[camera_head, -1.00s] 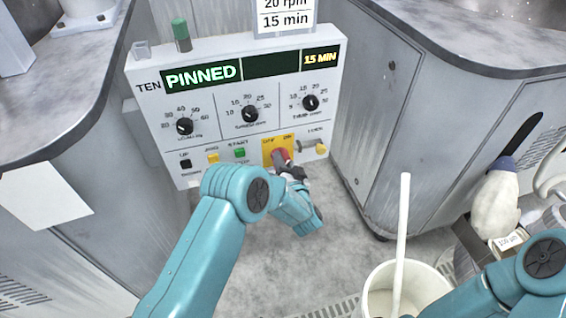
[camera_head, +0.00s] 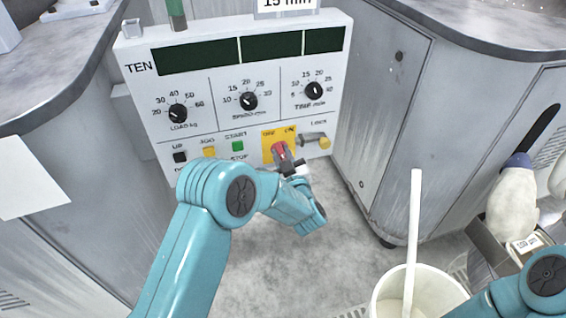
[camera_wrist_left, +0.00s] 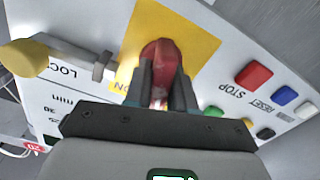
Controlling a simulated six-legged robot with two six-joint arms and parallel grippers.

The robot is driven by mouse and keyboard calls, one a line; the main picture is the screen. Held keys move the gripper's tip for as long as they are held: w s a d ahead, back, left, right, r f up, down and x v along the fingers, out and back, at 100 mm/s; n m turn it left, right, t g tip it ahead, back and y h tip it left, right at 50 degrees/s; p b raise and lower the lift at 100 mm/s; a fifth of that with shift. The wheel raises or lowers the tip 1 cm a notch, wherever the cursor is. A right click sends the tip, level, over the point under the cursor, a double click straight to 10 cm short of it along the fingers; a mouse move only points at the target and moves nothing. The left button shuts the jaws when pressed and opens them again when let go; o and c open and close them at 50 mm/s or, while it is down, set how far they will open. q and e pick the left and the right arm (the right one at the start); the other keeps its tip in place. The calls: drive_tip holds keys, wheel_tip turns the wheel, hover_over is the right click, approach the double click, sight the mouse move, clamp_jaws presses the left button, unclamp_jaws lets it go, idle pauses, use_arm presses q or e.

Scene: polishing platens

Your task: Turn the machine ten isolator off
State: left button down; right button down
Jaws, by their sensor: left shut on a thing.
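The machine ten panel (camera_head: 215,115) is white, with TEN written at its upper left. Its three display windows (camera_head: 198,56) are dark. The red isolator handle (camera_head: 279,149) sits on a yellow plate (camera_head: 266,152) marked OFF and ON at the panel's lower right. My left gripper (camera_head: 287,161) is at the handle. In the left wrist view the red isolator handle (camera_wrist_left: 158,62) stands between the two dark fingers of my left gripper (camera_wrist_left: 161,85), which are shut on it. My right gripper is not in view; only part of that arm shows at the lower right.
A lock pin with a yellow knob (camera_head: 324,143) is just right of the isolator. Start, stop and jog buttons (camera_head: 237,146) are to its left. A white bucket with a stick (camera_head: 413,240) stands at the lower right. Grey cabinets (camera_head: 385,110) flank the panel.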

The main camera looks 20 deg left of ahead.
use_arm(q)
drive_tip(key=n+b, duration=0.3)
drive_tip(key=shift+f, duration=0.25)
drive_tip(key=shift+a+r+n+b, duration=0.1)
drive_tip(key=shift+r+n+b, duration=0.05)
drive_tip(key=shift+n+b, duration=1.15)
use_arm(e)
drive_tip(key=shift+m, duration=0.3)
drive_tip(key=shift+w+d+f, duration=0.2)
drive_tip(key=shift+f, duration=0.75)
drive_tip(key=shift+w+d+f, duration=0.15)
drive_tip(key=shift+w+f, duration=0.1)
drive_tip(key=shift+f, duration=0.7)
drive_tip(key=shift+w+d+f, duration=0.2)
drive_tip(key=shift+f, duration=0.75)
use_arm(q)
drive_tip(key=c, duration=1)
unclamp_jaws()
drive_tip(key=shift+s, duration=0.1)
drive_tip(key=shift+c, duration=0.2)
drive_tip(key=p+v, duration=0.3)
drive_tip(key=v, duration=1.3)
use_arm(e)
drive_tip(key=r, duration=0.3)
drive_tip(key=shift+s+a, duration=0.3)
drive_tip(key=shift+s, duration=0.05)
use_arm(q)
drive_tip(key=shift+s, duration=0.1)
